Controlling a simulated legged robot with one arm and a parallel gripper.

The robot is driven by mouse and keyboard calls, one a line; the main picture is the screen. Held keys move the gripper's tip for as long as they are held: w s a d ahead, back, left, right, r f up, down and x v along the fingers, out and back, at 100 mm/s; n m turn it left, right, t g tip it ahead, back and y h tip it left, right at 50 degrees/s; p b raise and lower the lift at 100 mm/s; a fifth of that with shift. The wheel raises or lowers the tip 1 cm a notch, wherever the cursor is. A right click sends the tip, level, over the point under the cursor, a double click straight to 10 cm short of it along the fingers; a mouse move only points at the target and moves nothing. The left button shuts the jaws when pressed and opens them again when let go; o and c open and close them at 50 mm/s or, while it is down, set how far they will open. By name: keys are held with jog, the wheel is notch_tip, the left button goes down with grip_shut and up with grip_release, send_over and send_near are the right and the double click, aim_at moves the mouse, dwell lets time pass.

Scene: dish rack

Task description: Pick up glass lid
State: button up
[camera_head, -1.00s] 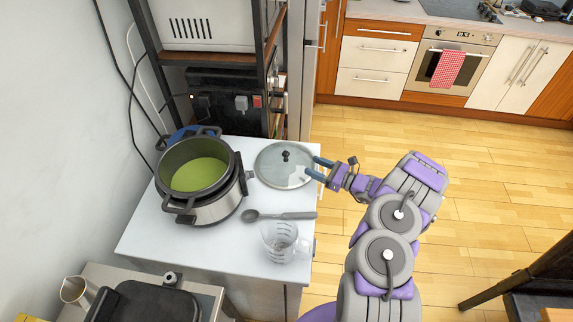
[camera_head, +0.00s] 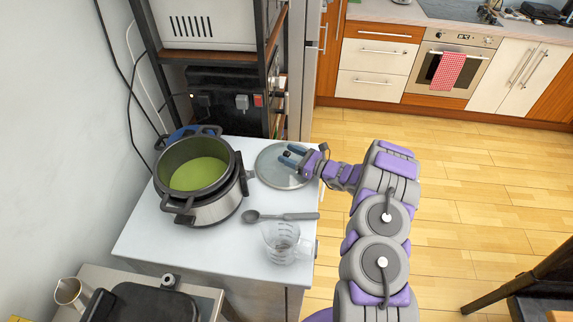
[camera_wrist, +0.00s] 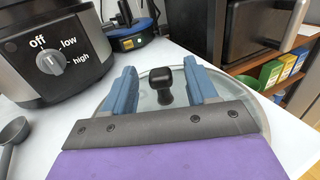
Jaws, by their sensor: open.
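The glass lid (camera_head: 271,176) lies flat on the white counter, right of the pot. In the wrist view the lid (camera_wrist: 150,98) has a black knob (camera_wrist: 162,84) standing up at its middle. My gripper (camera_head: 291,155) is open over the lid. In the wrist view its two blue fingers (camera_wrist: 160,88) stand on either side of the knob, with visible gaps, so the knob appears between them. I cannot tell whether the fingertips reach past the knob. In the head view my fingers hide the knob.
A slow cooker (camera_head: 214,207) with a green-bottomed pot stands left of the lid. A dark spoon (camera_head: 282,216) and a clear measuring jug (camera_head: 284,246) lie nearer the front. A dark shelf rack (camera_head: 268,70) stands behind.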

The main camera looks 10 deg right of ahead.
jog(key=shift+c, duration=0.2)
jog(key=shift+d, duration=0.2)
jog(key=c, duration=0.5)
grip_shut()
jog(key=shift+a, duration=0.1)
dwell(0.3)
